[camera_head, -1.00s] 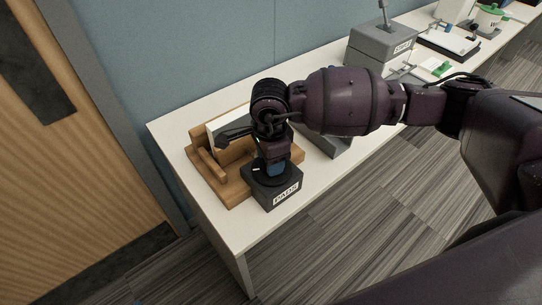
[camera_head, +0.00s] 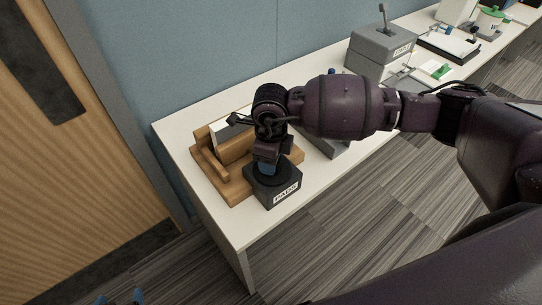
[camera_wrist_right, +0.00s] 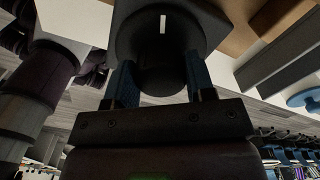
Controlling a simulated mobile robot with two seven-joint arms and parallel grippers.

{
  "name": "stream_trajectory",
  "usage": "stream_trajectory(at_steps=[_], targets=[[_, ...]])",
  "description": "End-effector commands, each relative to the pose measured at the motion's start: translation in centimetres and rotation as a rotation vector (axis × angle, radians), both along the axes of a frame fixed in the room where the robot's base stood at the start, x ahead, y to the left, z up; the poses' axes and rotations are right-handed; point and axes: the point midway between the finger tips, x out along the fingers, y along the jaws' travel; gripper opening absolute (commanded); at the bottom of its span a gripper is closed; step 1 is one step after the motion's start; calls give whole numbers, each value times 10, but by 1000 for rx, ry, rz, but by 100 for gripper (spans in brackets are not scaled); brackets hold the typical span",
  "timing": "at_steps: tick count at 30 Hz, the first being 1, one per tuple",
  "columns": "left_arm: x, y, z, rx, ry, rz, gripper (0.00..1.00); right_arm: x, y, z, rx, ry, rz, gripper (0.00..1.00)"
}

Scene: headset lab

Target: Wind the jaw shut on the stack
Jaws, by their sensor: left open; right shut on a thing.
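A wooden jaw fixture (camera_head: 215,172) stands at the near-left end of the white table, with a white stack (camera_head: 228,133) in it. My right arm hides part of the stack, so I cannot tell whether the jaw touches it. In front is a dark box with a label that seems to read PADS (camera_head: 286,190), topped by a round black knob (camera_head: 257,176). My right gripper (camera_head: 267,166) points down and is shut on the knob. In the right wrist view, its blue fingers flank the knob's narrower part, and the knob's disc (camera_wrist_right: 163,45) shows a white mark. My left gripper (camera_head: 121,298) is open at the bottom edge.
A grey block (camera_head: 328,143) sits right of the fixture, partly behind my right arm. Further along the table (camera_head: 190,115) are a grey box with a lever (camera_head: 383,45), a tray (camera_head: 450,42) and a green-lidded pot (camera_head: 490,18). The table's near-left corner is bare.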

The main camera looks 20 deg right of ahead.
Motion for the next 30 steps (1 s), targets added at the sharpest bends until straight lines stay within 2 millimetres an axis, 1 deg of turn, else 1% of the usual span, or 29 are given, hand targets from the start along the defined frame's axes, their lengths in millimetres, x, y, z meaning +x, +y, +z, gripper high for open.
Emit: stream_trajectory(at_steps=[6,17,18,22,30], targets=[[0,0,1,0,-1,0,75,0,-1,-1,-2,1,-28,26],[-3,1,0,0,5,2,75,0,-1,-1,-1,2,-29,26],[-4,1,-1,0,6,2,75,0,-1,-1,-1,2,-29,56],[-6,1,-2,0,10,4,75,0,0,-1,0,1,-28,75],[-5,1,-2,1,9,3,75,0,0,0,0,0,-28,75]])
